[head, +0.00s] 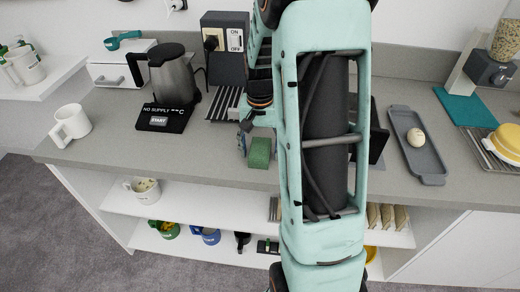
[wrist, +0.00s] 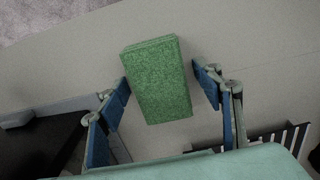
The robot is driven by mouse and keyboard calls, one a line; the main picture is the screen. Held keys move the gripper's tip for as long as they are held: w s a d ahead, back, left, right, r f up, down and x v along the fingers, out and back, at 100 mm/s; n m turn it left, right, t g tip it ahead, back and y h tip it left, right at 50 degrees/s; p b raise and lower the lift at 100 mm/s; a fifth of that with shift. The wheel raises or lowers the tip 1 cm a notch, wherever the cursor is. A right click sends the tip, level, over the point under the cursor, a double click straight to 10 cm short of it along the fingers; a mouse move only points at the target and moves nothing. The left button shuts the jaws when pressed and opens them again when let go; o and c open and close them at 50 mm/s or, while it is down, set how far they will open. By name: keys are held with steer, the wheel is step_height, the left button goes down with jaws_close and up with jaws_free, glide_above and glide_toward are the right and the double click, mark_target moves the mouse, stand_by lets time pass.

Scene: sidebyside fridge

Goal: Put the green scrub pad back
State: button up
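The green scrub pad (head: 260,152) is on the grey counter near its front edge, left of my arm in the head view. In the wrist view the scrub pad (wrist: 157,80) is a tilted green block ahead of and between my fingertips. My gripper (wrist: 160,78) is open, with one blue-padded finger on each side of the pad. Small gaps show beside both fingertips, so no firm grip is visible. In the head view my gripper (head: 246,138) is mostly hidden by my arm. I cannot tell how far its fingers reach down beside the pad.
A slatted rack (head: 222,106) lies behind the pad; a kettle (head: 176,75) and white mug (head: 70,124) stand left. A grey tray (head: 430,163) holding a round item lies right. Open shelves (head: 210,245) lie below. Bare counter (head: 205,150) shows left of the pad.

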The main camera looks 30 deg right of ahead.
mark_target(260, 148)
step_height(260, 148, up, 12)
steer(key=shift+r+p, duration=0.2)
steer(key=shift+p, duration=0.1)
stand_by(0.3)
stand_by(0.5)
